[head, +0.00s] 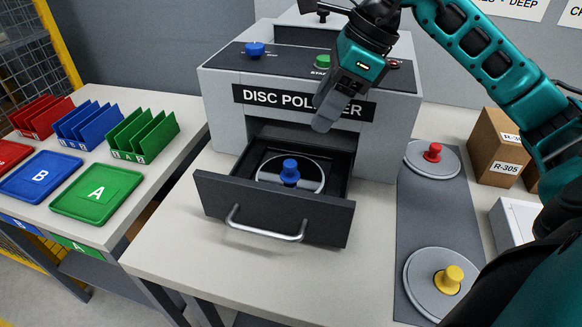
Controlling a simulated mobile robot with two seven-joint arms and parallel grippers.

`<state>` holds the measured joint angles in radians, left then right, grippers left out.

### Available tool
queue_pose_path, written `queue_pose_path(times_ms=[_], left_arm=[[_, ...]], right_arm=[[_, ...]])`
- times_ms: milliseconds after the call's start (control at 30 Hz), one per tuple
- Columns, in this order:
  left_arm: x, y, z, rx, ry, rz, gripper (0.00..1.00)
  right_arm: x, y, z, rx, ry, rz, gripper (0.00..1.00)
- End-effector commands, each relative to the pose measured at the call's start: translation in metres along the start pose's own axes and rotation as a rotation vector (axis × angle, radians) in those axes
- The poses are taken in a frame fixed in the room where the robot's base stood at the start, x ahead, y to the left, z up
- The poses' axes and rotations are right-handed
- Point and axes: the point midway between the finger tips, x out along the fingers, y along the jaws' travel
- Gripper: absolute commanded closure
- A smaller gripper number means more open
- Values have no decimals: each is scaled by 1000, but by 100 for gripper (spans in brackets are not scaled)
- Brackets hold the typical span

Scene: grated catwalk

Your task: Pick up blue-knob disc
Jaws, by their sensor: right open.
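The blue-knob disc (290,172) lies flat in the pulled-out drawer (273,207) of the grey disc polisher (225,100). Its blue knob stands upright at the middle of the disc. My right gripper (325,122) hangs in front of the polisher's face, above and slightly right of the blue knob, and apart from it. It is open with nothing between its fingers; one finger largely hides the other. My left gripper is not in view.
A red-knob disc (433,157) and a yellow-knob disc (447,280) lie on a grey mat (408,230) to the right. Cardboard boxes (493,150) stand beyond it. Coloured trays (97,194) and racks (140,133) sit on the left table. The drawer handle (265,230) sticks out in front.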

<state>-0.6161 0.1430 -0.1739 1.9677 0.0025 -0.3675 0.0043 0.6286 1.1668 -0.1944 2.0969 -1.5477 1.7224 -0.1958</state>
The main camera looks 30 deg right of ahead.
Motion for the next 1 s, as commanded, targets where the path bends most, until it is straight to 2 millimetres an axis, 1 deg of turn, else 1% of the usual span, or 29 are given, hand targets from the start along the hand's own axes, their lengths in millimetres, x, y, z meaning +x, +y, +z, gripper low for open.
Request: queue_pose_path(times_ms=[33, 100, 300, 567, 700, 800, 900, 1000], left_arm=[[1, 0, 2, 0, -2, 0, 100], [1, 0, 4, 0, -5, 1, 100], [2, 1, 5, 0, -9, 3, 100], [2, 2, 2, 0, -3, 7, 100], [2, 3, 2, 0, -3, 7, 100], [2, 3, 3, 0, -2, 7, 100], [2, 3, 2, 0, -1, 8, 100], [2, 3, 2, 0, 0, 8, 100]], right_arm=[[10, 1, -1, -1, 2, 7, 43], [24, 2, -1, -1, 2, 9, 43], [58, 1, 0, 0, 0, 7, 43], [79, 0, -1, 1, 0, 7, 43], [101, -1, -1, 1, -1, 9, 43], [114, -2, -1, 1, -1, 6, 43], [121, -2, -2, 0, 0, 5, 43], [122, -3, -2, 0, 0, 3, 43]])
